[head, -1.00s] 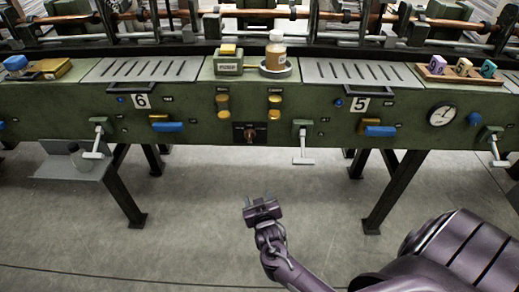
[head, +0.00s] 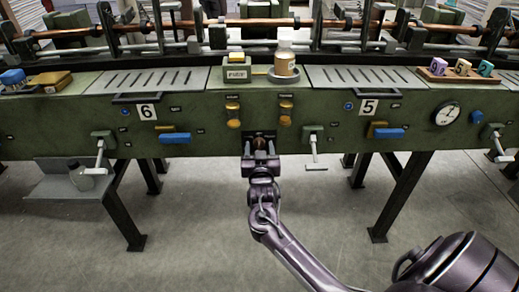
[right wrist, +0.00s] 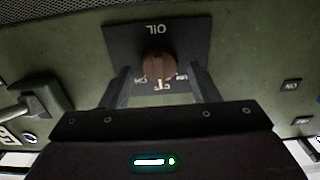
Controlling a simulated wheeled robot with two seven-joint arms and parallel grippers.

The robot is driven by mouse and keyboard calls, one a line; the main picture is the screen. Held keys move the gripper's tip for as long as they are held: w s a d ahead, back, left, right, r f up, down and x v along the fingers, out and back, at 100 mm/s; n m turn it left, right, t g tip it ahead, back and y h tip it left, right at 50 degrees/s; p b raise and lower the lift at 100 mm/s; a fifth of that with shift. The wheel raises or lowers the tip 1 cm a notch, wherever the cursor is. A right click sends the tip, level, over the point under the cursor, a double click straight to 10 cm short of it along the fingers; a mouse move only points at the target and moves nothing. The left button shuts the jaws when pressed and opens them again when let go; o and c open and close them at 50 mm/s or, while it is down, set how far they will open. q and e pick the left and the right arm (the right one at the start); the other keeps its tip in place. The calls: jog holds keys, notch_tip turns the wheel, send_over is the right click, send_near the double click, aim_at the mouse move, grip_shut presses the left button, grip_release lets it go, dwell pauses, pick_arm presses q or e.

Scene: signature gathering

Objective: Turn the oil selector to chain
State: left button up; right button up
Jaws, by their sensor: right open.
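The oil selector is a round brown knob (right wrist: 160,67) on a dark plate (right wrist: 190,38) marked OIL, seen in the right wrist view. The plate's lettering looks upside down there, and the lower labels are partly covered by the knob and too small to read surely. My right gripper (right wrist: 163,88) is open, with one finger on each side below the knob. I cannot tell whether the fingers touch it. In the head view my right gripper (head: 260,150) is at the panel's lower middle and covers most of the selector. My left gripper is not in view.
The green machine front (head: 200,108) spans the view. Yellow knobs (head: 233,115) sit above the selector, and a grey T-shaped lever (head: 313,148) is close on its right. A bottle (head: 285,60) stands on top. The floor below is open between the dark legs.

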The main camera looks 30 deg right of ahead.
jog(key=c, duration=0.9)
jog(key=shift+c, duration=0.2)
